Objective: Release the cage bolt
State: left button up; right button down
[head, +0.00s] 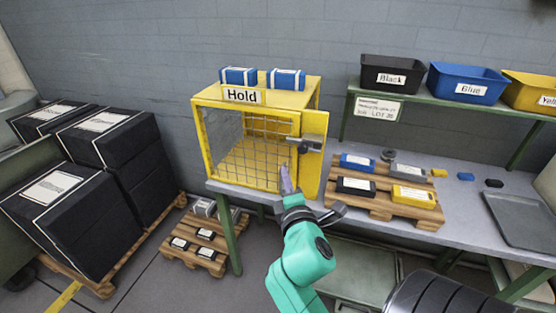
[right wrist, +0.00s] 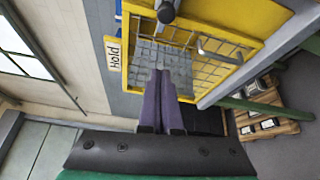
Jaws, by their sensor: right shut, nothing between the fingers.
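The yellow cage (head: 313,92) labelled "Hold" stands at the left end of the bench, its wire mesh door (head: 240,150) facing me and looking closed. The dark grey bolt (head: 309,143) sits at the door's right edge, across the yellow frame. In the right wrist view a round dark bolt part (right wrist: 166,12) shows at the top edge. My right gripper (head: 286,178) is shut and empty, in front of the lower right of the door and below the bolt. Its purple fingers (right wrist: 161,80) lie together in the right wrist view, apart from the bolt. My left gripper is not in view.
Blue boxes (head: 238,76) lie on top of the cage. A wooden pallet (head: 378,205) with several parts stands right of it on the bench. Black, blue and yellow bins (head: 470,84) are on the shelf. A floor pallet (head: 190,250) stands below left.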

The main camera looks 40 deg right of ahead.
jog(key=r+p+x, duration=0.1)
jog(key=p+x, duration=0.2)
jog(key=x, duration=0.8)
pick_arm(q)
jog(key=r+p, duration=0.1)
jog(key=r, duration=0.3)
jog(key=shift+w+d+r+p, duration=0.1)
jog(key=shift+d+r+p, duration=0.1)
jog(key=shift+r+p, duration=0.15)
pick_arm(e)
jog(key=s+d, duration=0.1)
jog(key=s, duration=0.1)
jog(key=s+d, duration=0.1)
jog(key=shift+s+d+f, duration=0.3)
jog(key=shift+s+f, duration=0.05)
jog(key=shift+w, duration=0.1)
